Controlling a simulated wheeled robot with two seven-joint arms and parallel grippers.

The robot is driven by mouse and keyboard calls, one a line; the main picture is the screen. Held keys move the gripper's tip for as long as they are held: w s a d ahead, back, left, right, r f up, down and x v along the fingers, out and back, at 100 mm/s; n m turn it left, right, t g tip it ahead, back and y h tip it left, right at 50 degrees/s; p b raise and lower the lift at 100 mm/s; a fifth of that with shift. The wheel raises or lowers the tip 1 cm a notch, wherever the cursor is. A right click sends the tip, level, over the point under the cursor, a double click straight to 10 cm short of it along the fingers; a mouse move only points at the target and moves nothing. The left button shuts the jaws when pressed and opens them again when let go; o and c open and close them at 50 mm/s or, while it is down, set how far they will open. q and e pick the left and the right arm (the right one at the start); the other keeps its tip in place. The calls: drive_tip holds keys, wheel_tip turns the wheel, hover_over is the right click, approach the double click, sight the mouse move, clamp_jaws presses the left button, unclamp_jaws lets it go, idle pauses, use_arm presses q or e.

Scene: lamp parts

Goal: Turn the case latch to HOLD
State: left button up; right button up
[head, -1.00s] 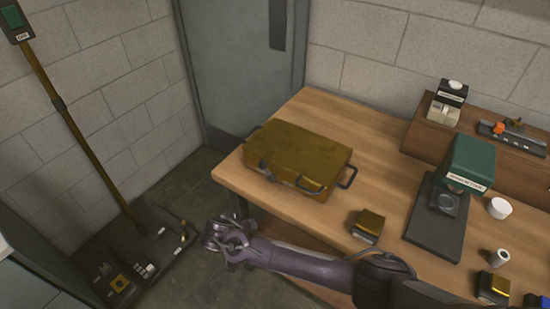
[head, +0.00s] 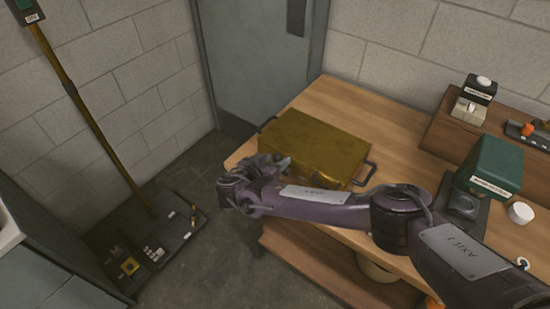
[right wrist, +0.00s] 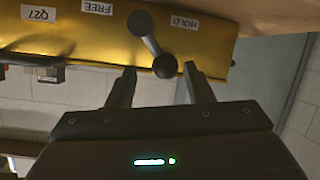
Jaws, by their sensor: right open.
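The brass-coloured case (head: 315,142) lies on the wooden bench in the head view, with my right arm across its front. The right wrist view shows the case front (right wrist: 75,38) upside down, with a FREE label (right wrist: 97,8) and a HOLD label (right wrist: 184,24). The dark case latch (right wrist: 151,44), a short bar with two round ends, slants between these labels. My right gripper (right wrist: 160,72) is open. The latch's lower round end appears between its fingertips; I cannot tell whether they touch. In the head view my right gripper (head: 262,168) is at the case's front left. My left gripper is out of view.
Dark handles, one at the right end (head: 365,174), stick out from the case. A green-topped device (head: 490,165) and a white round piece (head: 520,213) stand on the bench at right. A pole on a dark base (head: 160,240) stands on the floor at left.

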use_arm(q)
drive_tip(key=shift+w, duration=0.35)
use_arm(e)
drive_tip(key=shift+w+d+f, duration=0.1)
drive_tip(key=shift+w, duration=0.05)
drive_tip(key=c, duration=1)
drive_tip(key=b, duration=0.1)
drive_tip(key=f+b, duration=0.1)
drive_tip(key=b, duration=0.1)
drive_tip(key=shift+w+a+n, duration=0.15)
drive_tip(key=shift+a+n, duration=0.1)
drive_tip(key=shift+n, duration=0.15)
drive_tip(key=shift+r+h, duration=0.1)
drive_tip(key=shift+h, duration=0.2)
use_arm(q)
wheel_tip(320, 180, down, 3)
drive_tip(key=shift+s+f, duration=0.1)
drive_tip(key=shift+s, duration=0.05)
use_arm(e)
drive_tip(key=shift+r, duration=0.15)
drive_tip(key=o, duration=1)
